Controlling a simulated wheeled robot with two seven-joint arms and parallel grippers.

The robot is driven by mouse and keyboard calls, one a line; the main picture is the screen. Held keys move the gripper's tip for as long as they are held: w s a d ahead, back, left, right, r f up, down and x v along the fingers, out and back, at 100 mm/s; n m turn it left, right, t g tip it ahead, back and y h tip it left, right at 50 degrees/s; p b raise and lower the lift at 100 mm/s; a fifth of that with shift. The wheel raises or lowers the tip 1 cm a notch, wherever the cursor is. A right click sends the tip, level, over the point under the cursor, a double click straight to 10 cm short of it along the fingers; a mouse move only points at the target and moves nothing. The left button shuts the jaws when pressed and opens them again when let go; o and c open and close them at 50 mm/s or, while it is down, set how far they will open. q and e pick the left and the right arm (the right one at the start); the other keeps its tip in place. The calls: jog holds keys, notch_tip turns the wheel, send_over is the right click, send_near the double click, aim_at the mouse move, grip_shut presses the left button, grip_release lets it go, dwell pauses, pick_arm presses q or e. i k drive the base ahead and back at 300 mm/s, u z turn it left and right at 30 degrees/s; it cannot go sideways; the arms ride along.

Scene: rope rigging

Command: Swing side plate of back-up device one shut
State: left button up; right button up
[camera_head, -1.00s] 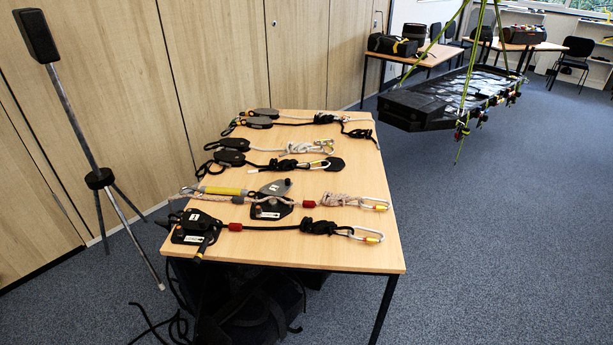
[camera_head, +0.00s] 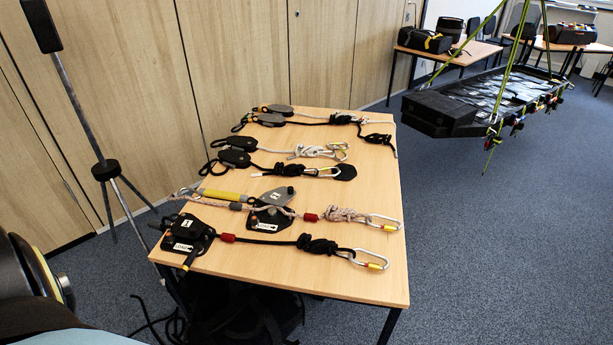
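Several rope devices lie in rows on a wooden table (camera_head: 330,279). The nearest is a black device (camera_head: 187,232) with white labels, at the front left corner, on a black rope with a red sleeve. Its plate looks closed over its body, though I cannot be sure. Just behind it, a second device (camera_head: 268,218) has its grey side plate (camera_head: 277,196) swung out away from its black body, with a small mark on it. A pale rope with a yellow sleeve (camera_head: 222,195) runs beside it. I cannot read which label is number one. Neither gripper is in view.
Carabiners (camera_head: 369,260) lie toward the table's right edge. More dark pulleys (camera_head: 236,157) and ropes lie farther back. A tripod stand (camera_head: 106,170) is at the left, and a black stretcher (camera_head: 437,113) hangs from green straps at the right. Bare floor lies right of the table.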

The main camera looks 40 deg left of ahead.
aim_at(280, 197)
jog(key=i, duration=0.7)
jog(key=u, duration=2.4)
